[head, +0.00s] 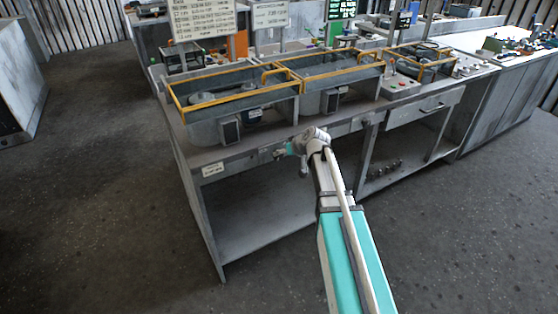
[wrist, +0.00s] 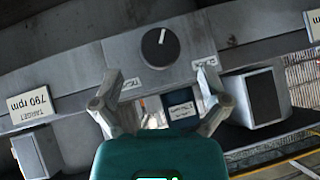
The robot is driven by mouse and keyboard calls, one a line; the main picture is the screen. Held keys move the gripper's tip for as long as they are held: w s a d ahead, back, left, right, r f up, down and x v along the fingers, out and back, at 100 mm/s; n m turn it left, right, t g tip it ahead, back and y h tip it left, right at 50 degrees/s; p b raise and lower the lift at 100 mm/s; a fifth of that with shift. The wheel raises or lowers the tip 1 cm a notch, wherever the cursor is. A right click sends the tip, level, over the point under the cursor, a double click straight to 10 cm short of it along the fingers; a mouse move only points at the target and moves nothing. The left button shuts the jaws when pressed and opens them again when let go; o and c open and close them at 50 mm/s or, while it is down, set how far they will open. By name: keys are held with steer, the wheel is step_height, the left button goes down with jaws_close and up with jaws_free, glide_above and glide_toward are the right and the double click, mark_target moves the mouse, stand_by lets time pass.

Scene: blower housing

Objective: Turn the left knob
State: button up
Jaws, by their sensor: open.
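A round black knob (wrist: 160,47) with a white pointer mark sits on a grey plate on the bench front, in the upper middle of the wrist view. That view is upside down. The pointer runs from the knob's middle toward the upper right of the picture. My gripper (wrist: 160,76) is open, its two fingers spread on either side below the knob in the picture. Nothing is between the fingertips, and they look apart from the knob. In the head view my gripper (head: 291,150) is at the front edge of the bench, below the left housing (head: 210,130). I cannot make out the knob clearly there.
A second housing (head: 318,103) with yellow rails stands to the right of the left one. A target label (wrist: 32,100) reads 790 rpm. A white label (head: 213,169) is on the bench's left front. A drawer (head: 425,108) is farther right. The floor in front is clear.

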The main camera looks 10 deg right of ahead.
steer(key=shift+b+x, duration=1.2)
steer(key=shift+x, duration=1)
steer(key=c, duration=1.1)
